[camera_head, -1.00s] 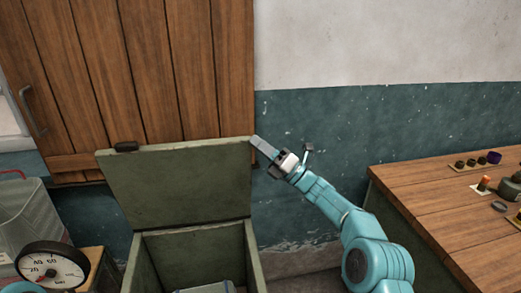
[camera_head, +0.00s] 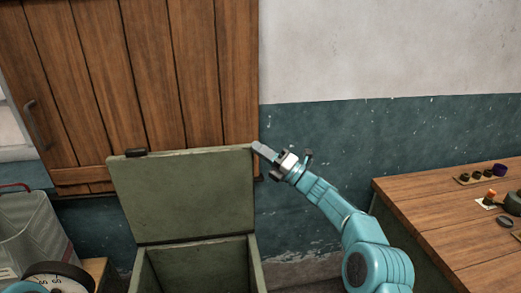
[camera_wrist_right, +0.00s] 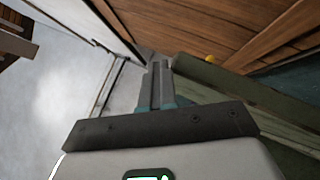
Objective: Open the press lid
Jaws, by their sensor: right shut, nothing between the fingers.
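The press is a green box (camera_head: 258,262) with its lid (camera_head: 182,196) standing raised, about upright, at the back. A small dark handle (camera_head: 136,153) sits at the lid's top left edge. My right gripper (camera_head: 262,150) is shut and empty at the lid's top right corner; I cannot tell whether it touches the lid. In the right wrist view the shut fingers (camera_wrist_right: 158,82) point past the lid's green edge (camera_wrist_right: 225,85). My left gripper is not in view.
A wooden door (camera_head: 190,75) stands behind the lid. A wooden table (camera_head: 440,205) with small items is at the right. A grey crate (camera_head: 35,235) and a dial gauge (camera_head: 58,277) are at the lower left.

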